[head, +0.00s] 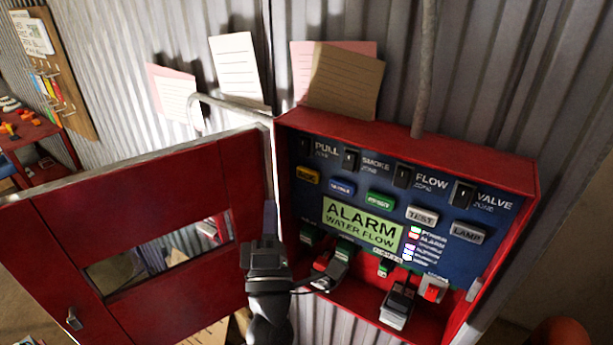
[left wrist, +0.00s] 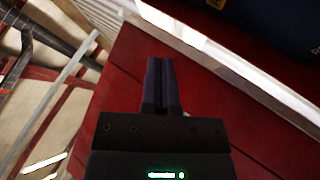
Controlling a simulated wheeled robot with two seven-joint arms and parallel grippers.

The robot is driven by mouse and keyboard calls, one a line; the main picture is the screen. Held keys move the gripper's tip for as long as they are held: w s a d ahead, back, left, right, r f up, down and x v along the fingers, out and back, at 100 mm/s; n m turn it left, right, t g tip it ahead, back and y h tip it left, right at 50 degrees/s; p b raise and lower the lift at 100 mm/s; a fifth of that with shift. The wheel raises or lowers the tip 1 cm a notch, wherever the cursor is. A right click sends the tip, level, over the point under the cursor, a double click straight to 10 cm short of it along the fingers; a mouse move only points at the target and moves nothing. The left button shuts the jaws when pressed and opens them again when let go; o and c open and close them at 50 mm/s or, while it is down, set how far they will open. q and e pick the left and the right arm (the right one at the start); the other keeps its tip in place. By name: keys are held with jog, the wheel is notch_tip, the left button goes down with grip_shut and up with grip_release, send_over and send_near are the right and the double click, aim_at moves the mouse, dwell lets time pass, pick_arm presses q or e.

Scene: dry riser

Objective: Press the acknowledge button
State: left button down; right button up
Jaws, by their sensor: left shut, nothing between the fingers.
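A blue alarm panel (head: 400,170) is set in an open red cabinet. Its row of buttons has a yellow one (head: 308,175), a blue one (head: 342,187), a green one (head: 380,200), and grey TEST (head: 422,215) and LAMP (head: 467,232) buttons. The labels on the yellow, blue and green buttons are too small to read surely, so I cannot tell which is acknowledge. My left gripper (head: 270,208) is shut and empty, pointing up in front of the cabinet's left edge, below and left of the yellow button. Its shut fingers (left wrist: 161,65) also show in the left wrist view against red metal.
The red cabinet door (head: 130,220), with a window, stands open on the left. The display (head: 362,222) reads ALARM WATER FLOW. Black switches (head: 351,159) line the panel's top. Several small devices sit on the cabinet's bottom. A pipe (head: 425,70) rises above; papers hang on the corrugated wall.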

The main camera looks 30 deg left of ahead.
aim_at(308, 174)
pick_arm(q)
jog(key=w, duration=0.2)
jog(key=w+b, duration=0.1)
jog(key=w, duration=0.2)
jog(key=w+b, duration=0.1)
jog(key=w, duration=0.1)
jog(key=shift+w+d, duration=0.2)
jog(key=shift+d, duration=0.1)
dwell(1.1)
jog(key=shift+b, duration=0.3)
jog(key=shift+w, duration=0.4)
